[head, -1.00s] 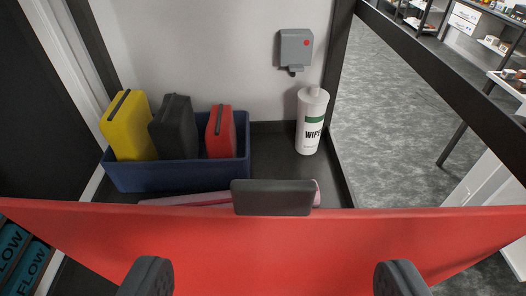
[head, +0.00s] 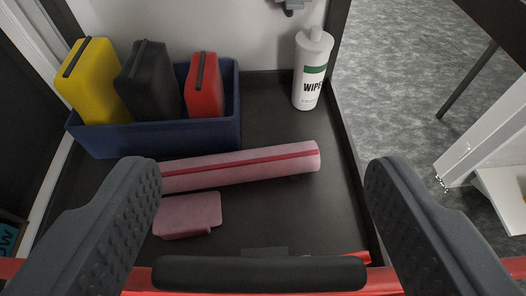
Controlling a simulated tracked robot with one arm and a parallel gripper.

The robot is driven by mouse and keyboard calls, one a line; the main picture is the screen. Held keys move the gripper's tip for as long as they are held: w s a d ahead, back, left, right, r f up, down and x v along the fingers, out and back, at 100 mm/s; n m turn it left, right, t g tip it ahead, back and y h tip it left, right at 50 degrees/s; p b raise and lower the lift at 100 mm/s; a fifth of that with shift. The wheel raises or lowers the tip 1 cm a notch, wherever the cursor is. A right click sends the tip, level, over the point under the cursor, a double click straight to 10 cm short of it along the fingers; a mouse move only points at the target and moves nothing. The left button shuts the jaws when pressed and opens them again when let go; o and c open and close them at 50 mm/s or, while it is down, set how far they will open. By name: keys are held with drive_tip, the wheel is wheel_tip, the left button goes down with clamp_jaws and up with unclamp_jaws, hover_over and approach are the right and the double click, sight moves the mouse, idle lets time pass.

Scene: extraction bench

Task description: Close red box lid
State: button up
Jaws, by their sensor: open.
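The red panel that looks like the box lid (head: 385,283) shows only as a strip along the bottom edge of the head view. Its black handle (head: 260,274) lies across the bottom middle. Most of the panel is out of frame, so its angle cannot be told. My gripper (head: 262,180) is open, with one dark ridged finger on each side of the view.
A blue bin (head: 160,138) holds a yellow case (head: 95,85), a black case (head: 152,85) and a red case (head: 205,88). A white wipes bottle (head: 311,75) stands at the back right. A pink roll (head: 245,168) and a pink block (head: 188,213) lie on the dark surface (head: 275,125).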

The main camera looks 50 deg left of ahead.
drive_tip(key=shift+w+a+f, duration=0.2)
drive_tip(key=shift+a, duration=0.1)
